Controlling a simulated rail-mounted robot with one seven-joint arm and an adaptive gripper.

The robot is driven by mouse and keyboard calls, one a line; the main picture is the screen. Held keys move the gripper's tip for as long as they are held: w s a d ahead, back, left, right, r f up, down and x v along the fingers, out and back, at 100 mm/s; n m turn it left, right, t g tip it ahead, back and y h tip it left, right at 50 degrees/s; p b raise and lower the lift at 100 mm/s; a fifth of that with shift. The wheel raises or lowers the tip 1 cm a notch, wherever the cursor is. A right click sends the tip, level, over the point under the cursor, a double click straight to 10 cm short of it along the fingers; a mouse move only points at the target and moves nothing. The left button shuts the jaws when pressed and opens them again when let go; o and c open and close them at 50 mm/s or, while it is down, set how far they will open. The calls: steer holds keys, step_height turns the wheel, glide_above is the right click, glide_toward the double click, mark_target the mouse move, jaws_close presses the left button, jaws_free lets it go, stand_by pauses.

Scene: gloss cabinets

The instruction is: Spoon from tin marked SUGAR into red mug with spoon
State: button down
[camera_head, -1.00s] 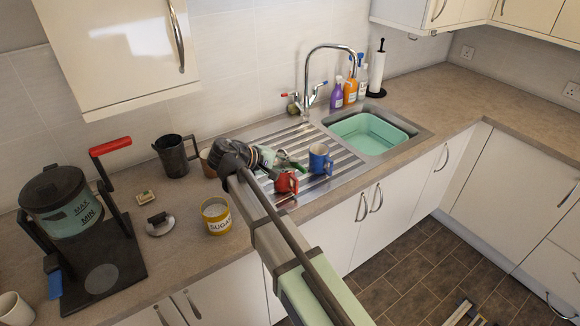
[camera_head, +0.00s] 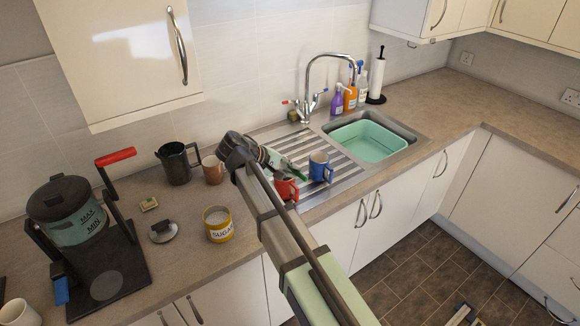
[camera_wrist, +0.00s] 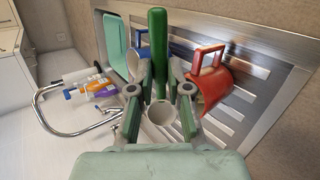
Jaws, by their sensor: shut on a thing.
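My gripper (camera_wrist: 159,74) is shut on the green handle of a spoon (camera_wrist: 157,35), over the drainer. A pale round shape shows beneath the handle in the wrist view; I cannot tell whether it is the spoon's bowl. The red mug (camera_head: 284,190) stands on the drainer, partly hidden by my arm; it also shows in the wrist view (camera_wrist: 214,88), just right of the fingers. The SUGAR tin (camera_head: 219,234), yellow-banded with an open top and pale contents, stands on the counter left of my arm.
A blue mug (camera_head: 320,168) stands right of the red mug. A brown mug (camera_head: 213,170) and dark jug (camera_head: 177,163) stand behind the tin. A coffee maker (camera_head: 75,220) is at left. The tap (camera_head: 327,58) rises behind the drainer (camera_head: 345,172).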

steer(key=g+y+p, duration=0.1)
steer(key=r+g+y+p, duration=0.1)
steer(key=y+p, duration=0.1)
steer(key=d+g+y+p, duration=0.1)
steer(key=p, duration=0.1)
steer(key=shift+w+r+g, duration=0.3)
steer(key=shift+w+r, duration=0.1)
steer(key=y, duration=0.1)
steer(key=g+y, duration=0.2)
steer(key=shift+w+d+r+m+p, duration=0.15)
steer(key=shift+w+m+p, duration=0.1)
steer(key=shift+m+p, duration=0.05)
steer(key=shift+s+r+g+y, duration=0.1)
steer(key=shift+g+y, duration=0.2)
steer(key=shift+y, duration=0.1)
stand_by(0.4)
